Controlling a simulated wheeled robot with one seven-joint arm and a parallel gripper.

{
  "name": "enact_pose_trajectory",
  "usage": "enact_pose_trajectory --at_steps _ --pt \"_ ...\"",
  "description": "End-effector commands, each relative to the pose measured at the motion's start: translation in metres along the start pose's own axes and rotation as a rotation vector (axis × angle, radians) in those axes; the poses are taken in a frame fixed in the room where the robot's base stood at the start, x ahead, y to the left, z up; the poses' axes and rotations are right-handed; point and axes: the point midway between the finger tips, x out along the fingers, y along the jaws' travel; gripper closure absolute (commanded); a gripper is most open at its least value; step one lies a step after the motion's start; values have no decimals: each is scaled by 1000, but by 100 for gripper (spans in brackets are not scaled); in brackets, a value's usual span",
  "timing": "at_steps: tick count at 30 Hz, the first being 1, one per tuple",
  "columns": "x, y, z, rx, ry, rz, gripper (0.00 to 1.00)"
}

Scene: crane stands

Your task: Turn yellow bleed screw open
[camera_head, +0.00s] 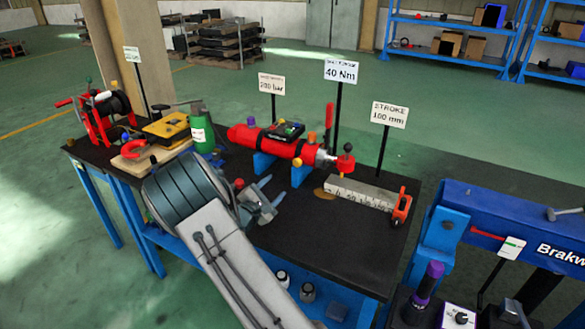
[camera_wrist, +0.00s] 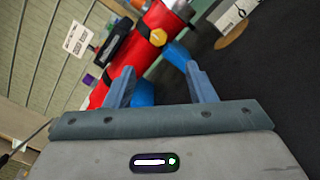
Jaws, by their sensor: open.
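The yellow bleed screw (camera_wrist: 158,37) is a small hexagonal head on the side of the red cylinder (camera_wrist: 133,50). In the head view it shows as a small yellow spot (camera_head: 297,162) low near the cylinder's right end. My gripper (camera_head: 272,190) is in front of the cylinder, above the black table. In the wrist view my gripper (camera_wrist: 158,70) is open and empty, its two fingers pointing toward the cylinder. The screw lies beyond the fingertips, roughly in line with the gap, and appears apart from them.
Blue supports (camera_head: 300,174) hold the cylinder. A grey ruler block (camera_head: 360,193) lies to its right, and a green bottle (camera_head: 202,130) stands to its left. Sign posts stand behind. The table (camera_head: 320,235) in front of the cylinder is mostly clear.

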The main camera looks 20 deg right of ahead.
Motion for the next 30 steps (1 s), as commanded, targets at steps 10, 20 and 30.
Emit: enact_pose_trajectory --at_steps 10,20,30 --pt "45 3 -2 -9 2 14 50" --pt "112 3 -3 -9 3 14 50" --pt "138 4 -4 -7 6 15 50"
